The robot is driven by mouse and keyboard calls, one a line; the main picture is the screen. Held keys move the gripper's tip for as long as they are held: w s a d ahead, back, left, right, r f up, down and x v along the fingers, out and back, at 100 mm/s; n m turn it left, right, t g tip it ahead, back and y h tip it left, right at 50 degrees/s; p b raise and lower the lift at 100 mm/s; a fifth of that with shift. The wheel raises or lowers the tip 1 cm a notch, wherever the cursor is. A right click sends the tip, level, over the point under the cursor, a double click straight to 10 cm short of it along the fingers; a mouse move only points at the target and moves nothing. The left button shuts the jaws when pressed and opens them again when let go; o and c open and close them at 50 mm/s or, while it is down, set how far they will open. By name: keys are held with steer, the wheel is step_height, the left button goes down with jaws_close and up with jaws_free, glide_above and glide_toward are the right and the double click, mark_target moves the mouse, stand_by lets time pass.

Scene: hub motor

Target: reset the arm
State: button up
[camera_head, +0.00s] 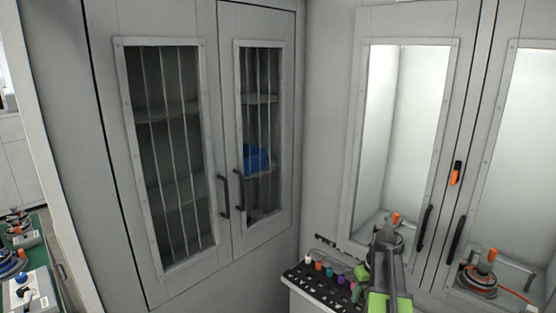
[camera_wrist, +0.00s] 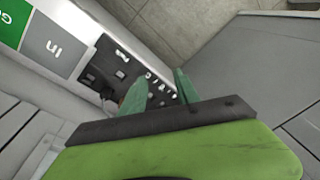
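My arm shows at the lower right of the head view, raised in front of the lit cabinet, with bright green parts on it. In the wrist view my gripper (camera_wrist: 160,77) has two teal fingers standing apart with a gap between them. I see nothing held between the fingers. Beyond them lies a black panel (camera_wrist: 112,66) with small white marks or pieces.
A black rack (camera_head: 318,285) with several coloured knobs stands close left of my arm. A lit cabinet (camera_head: 352,150) is behind, with an orange-topped device (camera_head: 480,279) at right. A grey barred cabinet (camera_head: 210,120) holds a blue bin (camera_head: 256,159). A green-topped bench (camera_head: 38,262) is far left.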

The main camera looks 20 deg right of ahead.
steer(key=a+n+g+h, duration=0.1)
steer(key=a, duration=3.7)
steer(key=shift+a+f, duration=0.15)
steer(key=shift+s, duration=0.1)
